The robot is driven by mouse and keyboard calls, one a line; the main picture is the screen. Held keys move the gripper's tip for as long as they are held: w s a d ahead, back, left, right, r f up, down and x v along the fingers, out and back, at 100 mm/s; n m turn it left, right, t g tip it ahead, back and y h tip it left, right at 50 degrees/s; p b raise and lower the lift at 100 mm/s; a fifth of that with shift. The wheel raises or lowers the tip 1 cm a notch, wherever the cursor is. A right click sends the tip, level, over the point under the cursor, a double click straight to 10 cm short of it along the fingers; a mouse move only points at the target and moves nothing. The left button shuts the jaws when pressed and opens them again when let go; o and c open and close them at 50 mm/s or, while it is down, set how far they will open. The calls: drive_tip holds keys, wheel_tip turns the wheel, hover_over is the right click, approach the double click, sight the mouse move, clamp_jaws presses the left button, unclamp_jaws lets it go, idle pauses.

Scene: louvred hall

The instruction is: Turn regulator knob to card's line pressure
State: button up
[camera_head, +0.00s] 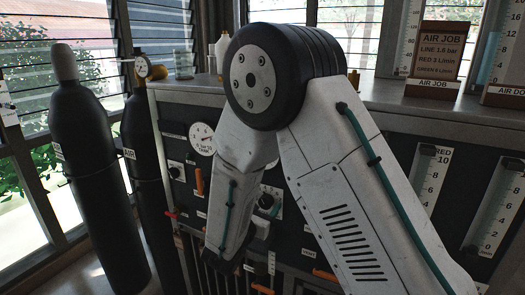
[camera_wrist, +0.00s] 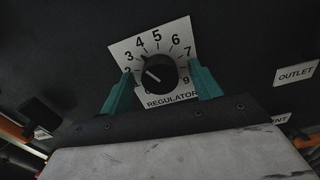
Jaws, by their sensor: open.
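The job card (camera_head: 440,52) stands on the ledge at upper right in the head view. It reads AIR JOB, LINE 1.6 bar, RED 3 L/min, and a GREEN line in small print. The black regulator knob (camera_wrist: 158,74) sits on a white numbered plate marked REGULATOR in the wrist view. Its white pointer slants to the upper left, towards about 2 to 3. My gripper (camera_wrist: 161,70) is open, with one teal finger on each side of the knob; contact cannot be told. A round line pressure gauge (camera_head: 203,139) is on the panel; its needle is too small to read.
Two dark gas cylinders (camera_head: 92,165) stand at left. Flow tubes with scales (camera_head: 424,178) are on the panel at right. OUTLET (camera_wrist: 297,73) is labelled right of the knob. Orange-handled parts (camera_head: 199,182) stick out of the panel near my arm.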

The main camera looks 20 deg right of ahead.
drive_tip(key=v, duration=0.7)
idle(0.3)
drive_tip(key=v, duration=0.7)
drive_tip(key=shift+s+a, duration=0.2)
drive_tip(key=shift+s, duration=0.05)
idle(0.4)
